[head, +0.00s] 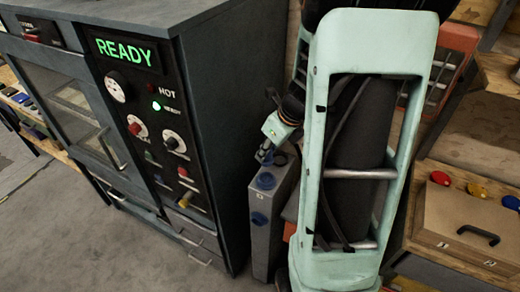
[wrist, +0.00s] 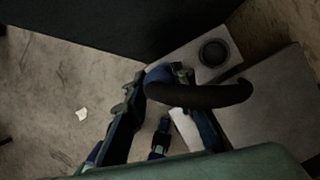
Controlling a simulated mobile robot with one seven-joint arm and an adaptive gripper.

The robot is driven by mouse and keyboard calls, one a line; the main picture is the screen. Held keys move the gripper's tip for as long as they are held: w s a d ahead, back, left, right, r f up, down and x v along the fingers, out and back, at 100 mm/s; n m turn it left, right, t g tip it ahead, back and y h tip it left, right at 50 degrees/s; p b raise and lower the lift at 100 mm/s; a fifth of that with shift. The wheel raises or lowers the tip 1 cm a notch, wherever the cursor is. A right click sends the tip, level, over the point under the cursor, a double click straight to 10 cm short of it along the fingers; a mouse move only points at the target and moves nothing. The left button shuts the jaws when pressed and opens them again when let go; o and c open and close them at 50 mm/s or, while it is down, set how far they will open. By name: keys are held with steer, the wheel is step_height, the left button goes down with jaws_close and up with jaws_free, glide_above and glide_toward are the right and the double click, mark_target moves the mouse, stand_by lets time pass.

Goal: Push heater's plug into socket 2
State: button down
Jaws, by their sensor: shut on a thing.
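A narrow grey socket post (head: 262,245) stands on the floor beside the dark cabinet. Its front carries two round blue sockets, an upper one (head: 265,181) and a lower one (head: 258,219); I cannot read their numbers. A dark round fitting (wrist: 213,52) shows on its pale top in the wrist view. My gripper (head: 266,156) is at the top of the post, shut on the plug (wrist: 160,73), of which a blue part shows. A thick black cable (wrist: 205,95) curves right from it. The fingers hide the plug's front, so I cannot tell whether it touches a socket.
The dark cabinet (head: 215,120) with a lit READY panel stands close on the left. A wooden bench with a brown case (head: 465,225) and coloured buttons is at the right. Grey floor (head: 90,225) lies open at the front left.

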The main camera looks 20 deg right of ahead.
mark_target(270, 161)
steer(key=shift+d+r, duration=0.1)
stand_by(0.3)
step_height(270, 161, down, 6)
steer(key=b, duration=0.4)
steer(key=shift+b, duration=0.3)
steer(key=shift+f+b, duration=0.9)
steer(key=shift+f, duration=0.45)
stand_by(0.9)
steer(key=shift+r, duration=0.1)
steer(key=c, duration=1.5)
jaws_free()
steer(key=shift+c, duration=0.2)
steer(key=shift+r, duration=0.1)
steer(key=v, duration=1.1)
steer(key=shift+r, duration=0.4)
